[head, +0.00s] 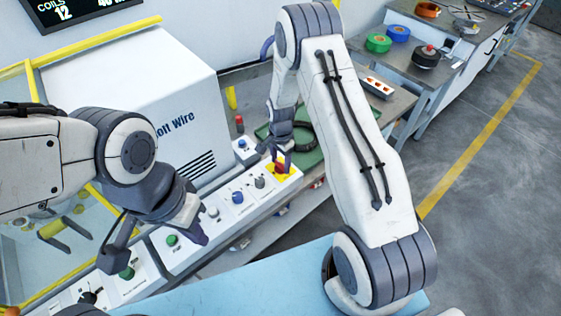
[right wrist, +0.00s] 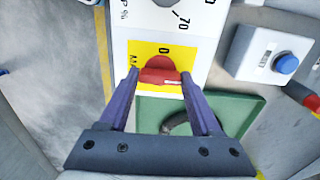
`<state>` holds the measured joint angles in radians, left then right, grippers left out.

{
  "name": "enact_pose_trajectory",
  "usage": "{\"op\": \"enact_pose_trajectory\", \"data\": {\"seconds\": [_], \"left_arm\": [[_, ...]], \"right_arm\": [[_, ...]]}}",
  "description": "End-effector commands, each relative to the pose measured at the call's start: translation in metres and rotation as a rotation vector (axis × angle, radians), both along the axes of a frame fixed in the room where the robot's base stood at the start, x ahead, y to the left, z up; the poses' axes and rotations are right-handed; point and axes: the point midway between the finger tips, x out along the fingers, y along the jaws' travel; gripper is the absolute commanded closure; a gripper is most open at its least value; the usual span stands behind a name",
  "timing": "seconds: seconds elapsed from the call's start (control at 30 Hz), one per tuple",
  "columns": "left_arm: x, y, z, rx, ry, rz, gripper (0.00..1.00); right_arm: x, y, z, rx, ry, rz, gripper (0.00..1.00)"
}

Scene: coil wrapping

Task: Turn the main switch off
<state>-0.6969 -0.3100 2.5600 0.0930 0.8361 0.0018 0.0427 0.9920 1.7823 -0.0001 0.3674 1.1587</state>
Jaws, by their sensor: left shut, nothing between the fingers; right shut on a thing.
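The main switch is a red knob (right wrist: 160,70) on a yellow plate (right wrist: 146,49) with a "0" above it in the right wrist view. A white mark shows on the knob's lower right side. In the head view the knob (head: 281,167) sits at the far end of the white control panel (head: 222,219), partly hidden by my gripper. My right gripper (right wrist: 160,76) is shut on the knob, one purple finger on each side. My left gripper (head: 203,238) is shut and empty, near the front part of the panel, apart from the switch.
Blue (head: 238,197) and green (head: 172,240) buttons line the panel. A small box with a blue button (right wrist: 286,64) and a green tray (right wrist: 225,106) lie close to the switch. The white coil wire machine (head: 130,90) stands behind. Floor at the right is clear.

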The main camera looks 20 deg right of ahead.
Motion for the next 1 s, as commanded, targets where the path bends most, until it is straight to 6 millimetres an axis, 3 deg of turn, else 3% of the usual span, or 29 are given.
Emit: {"op": "enact_pose_trajectory", "data": {"seconds": [0.37,1.0], "left_arm": [[0.0,0.0,-0.012,0.0,0.0,-0.001,1.0],[0.0,0.0,-0.033,0.0,0.0,-0.002,1.0]], "right_arm": [[0.001,0.0,-0.001,-0.001,-0.001,0.222,0.91],[0.001,0.0,0.0,0.0,-0.001,0.828,0.91]]}}
